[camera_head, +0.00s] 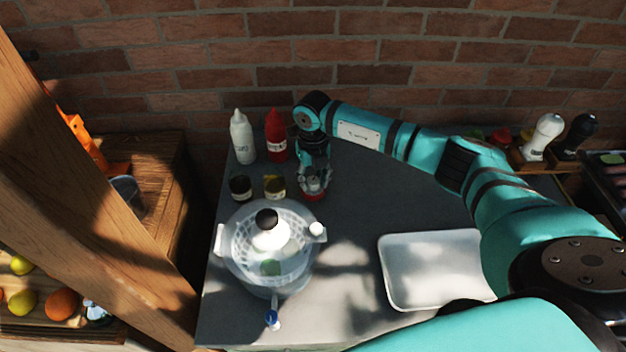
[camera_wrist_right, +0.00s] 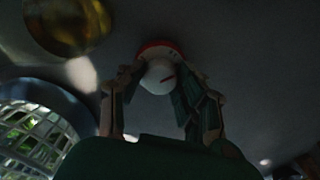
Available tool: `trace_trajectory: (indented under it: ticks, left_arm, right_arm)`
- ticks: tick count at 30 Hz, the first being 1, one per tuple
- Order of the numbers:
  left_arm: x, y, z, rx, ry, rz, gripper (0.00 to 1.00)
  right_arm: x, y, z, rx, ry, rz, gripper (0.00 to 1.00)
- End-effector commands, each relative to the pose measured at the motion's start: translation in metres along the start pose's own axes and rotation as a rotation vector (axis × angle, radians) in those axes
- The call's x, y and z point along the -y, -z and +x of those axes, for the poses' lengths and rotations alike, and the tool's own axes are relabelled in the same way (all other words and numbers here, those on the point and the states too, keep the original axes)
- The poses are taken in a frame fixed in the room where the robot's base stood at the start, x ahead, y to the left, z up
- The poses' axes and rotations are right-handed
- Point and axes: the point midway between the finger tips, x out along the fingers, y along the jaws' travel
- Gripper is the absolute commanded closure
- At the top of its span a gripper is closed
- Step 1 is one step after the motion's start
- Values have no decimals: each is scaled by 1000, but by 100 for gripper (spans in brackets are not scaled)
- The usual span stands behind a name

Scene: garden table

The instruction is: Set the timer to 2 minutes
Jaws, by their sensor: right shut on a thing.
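The timer (camera_head: 313,196) stands on the grey table behind the salad spinner; only its red rim shows below my gripper in the head view. In the right wrist view the timer (camera_wrist_right: 159,77) shows a white round knob with a red mark and a red rim behind it. My right gripper (camera_head: 314,182) points down over the timer. In the right wrist view its fingers (camera_wrist_right: 158,92) are closed around the white knob, one on each side. The number that the mark points to is too dark and small to read. My left gripper is not in view.
A clear salad spinner (camera_head: 240,255) stands in front of the timer. Two small jars (camera_head: 274,187) (camera_head: 241,187), a red bottle (camera_head: 276,140) and a white bottle (camera_head: 242,140) stand close on the left. A white tray (camera_head: 400,245) lies to the right. The brick wall (camera_head: 240,80) is behind.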

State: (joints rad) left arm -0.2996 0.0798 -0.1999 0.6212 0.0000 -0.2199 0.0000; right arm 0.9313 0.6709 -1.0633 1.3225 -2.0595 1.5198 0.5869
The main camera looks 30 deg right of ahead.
Motion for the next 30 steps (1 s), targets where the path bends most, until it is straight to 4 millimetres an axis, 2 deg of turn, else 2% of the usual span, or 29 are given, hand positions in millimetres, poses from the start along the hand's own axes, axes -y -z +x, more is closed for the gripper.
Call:
trace_trajectory:
  ticks: [12,29,30]
  left_arm:
    - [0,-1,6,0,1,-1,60]
    - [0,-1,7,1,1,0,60]
    - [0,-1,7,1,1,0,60]
  right_arm:
    - [0,0,0,1,0,221,98]
    - [0,-1,-1,2,0,262,98]
    - [0,-1,-1,2,0,262,64]
